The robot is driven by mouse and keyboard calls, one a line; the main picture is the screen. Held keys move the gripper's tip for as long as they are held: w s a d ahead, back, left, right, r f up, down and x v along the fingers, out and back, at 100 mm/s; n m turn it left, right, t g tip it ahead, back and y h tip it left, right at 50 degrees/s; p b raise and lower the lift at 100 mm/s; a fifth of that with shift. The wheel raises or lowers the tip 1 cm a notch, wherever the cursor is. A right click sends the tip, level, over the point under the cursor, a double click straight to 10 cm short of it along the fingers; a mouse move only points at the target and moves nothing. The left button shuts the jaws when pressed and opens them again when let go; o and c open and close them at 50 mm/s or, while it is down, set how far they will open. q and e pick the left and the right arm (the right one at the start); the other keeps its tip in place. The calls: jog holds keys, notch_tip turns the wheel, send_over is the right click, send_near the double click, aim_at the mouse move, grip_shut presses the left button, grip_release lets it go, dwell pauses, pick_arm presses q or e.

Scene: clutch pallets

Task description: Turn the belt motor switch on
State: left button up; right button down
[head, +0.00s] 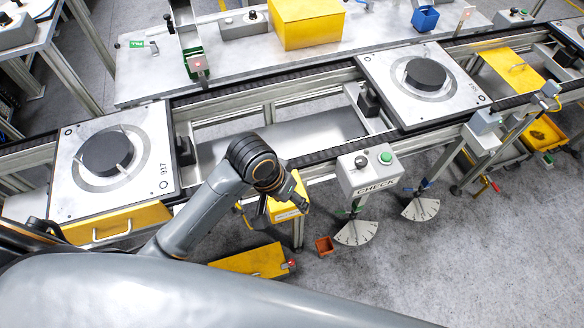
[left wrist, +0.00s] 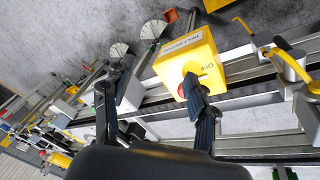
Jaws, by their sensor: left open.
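The belt motor switch is a yellow box (left wrist: 188,60) with a white label and a red round part (left wrist: 182,90) on its face, in the left wrist view. "OFF" lettering shows beside the red part. In the head view the yellow box (head: 284,211) hangs at the conveyor's near side, partly hidden by my arm. My left gripper (head: 298,198) is right at the box. In the left wrist view my left gripper (left wrist: 148,88) is open, its fingers apart. One finger overlaps the box's face at the red part; I cannot tell whether it touches. My right gripper is not in view.
A grey CHECK box (head: 368,173) with a green and a dark button stands right of the switch. Pallets with dark discs (head: 425,74) (head: 107,152) sit on the conveyor. A yellow drawer (head: 118,222) is at the left, and a small red bin (head: 324,246) below.

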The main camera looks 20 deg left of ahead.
pick_arm(q)
jog(key=w+a+r+g+y, duration=0.2)
jog(key=w+a+r+y, duration=0.15)
jog(key=w+r, duration=0.45)
jog(key=shift+n+h, duration=0.4)
jog(key=shift+h, duration=0.05)
jog(key=f, duration=0.2)
jog(key=s+f+b, duration=0.1)
jog(key=f, duration=0.1)
jog(key=shift+s+f, duration=0.1)
jog(key=shift+f, duration=0.2)
notch_tip(320, 180, down, 7)
jog(key=shift+p, duration=0.9)
jog(key=shift+f, duration=0.65)
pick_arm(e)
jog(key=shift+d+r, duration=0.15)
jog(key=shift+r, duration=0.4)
pick_arm(q)
jog(key=c, duration=1.2)
